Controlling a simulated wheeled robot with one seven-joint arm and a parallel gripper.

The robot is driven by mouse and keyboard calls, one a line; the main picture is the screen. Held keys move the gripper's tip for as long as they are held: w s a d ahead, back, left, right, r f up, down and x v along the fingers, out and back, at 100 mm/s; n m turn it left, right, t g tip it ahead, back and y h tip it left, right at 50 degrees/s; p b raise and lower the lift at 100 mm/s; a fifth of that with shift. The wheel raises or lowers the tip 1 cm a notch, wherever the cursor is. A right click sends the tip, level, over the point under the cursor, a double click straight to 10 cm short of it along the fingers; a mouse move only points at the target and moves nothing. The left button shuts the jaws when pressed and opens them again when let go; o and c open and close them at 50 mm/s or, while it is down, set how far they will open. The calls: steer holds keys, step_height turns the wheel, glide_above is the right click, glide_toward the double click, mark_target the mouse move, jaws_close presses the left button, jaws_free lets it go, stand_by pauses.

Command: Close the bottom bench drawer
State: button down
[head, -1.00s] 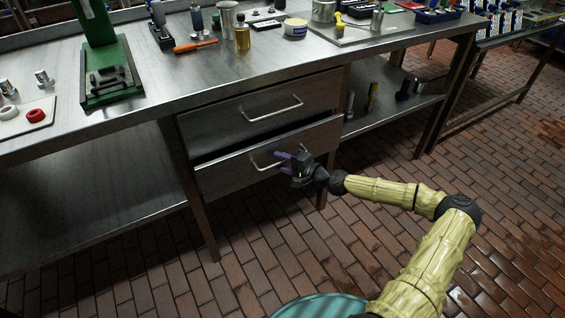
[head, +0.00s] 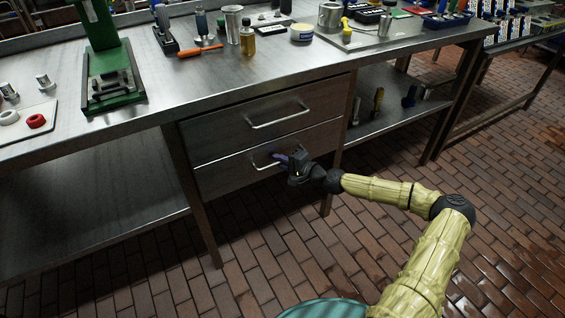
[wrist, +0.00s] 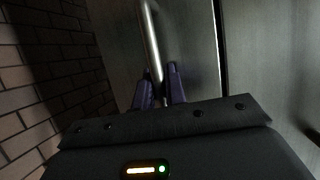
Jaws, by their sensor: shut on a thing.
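The bottom bench drawer (head: 225,178) is a grey metal front under the bench top, below the top drawer (head: 225,132). Its front looks about level with the top drawer's front, with only a thin line between them. My gripper (head: 281,159) is at the right part of the bottom drawer's bar handle (head: 259,165). In the wrist view, the two purple fingers (wrist: 160,88) are shut on the handle bar (wrist: 151,40), one on each side. The gripper hides the handle's right end in the head view.
The bench top (head: 220,75) carries a green press (head: 110,70), an orange screwdriver (head: 200,48), a bottle and tins. A bench leg (head: 205,225) stands left of the drawers. An open lower shelf (head: 395,120) with tools is at right. The brick floor in front is clear.

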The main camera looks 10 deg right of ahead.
steer(key=c, duration=1.5)
jaws_free()
steer(key=shift+r, duration=0.1)
steer(key=shift+o, duration=0.2)
steer(key=p+v, duration=0.2)
steer(key=v, duration=1.5)
steer(key=shift+s+d, duration=0.3)
steer(key=shift+a, duration=0.1)
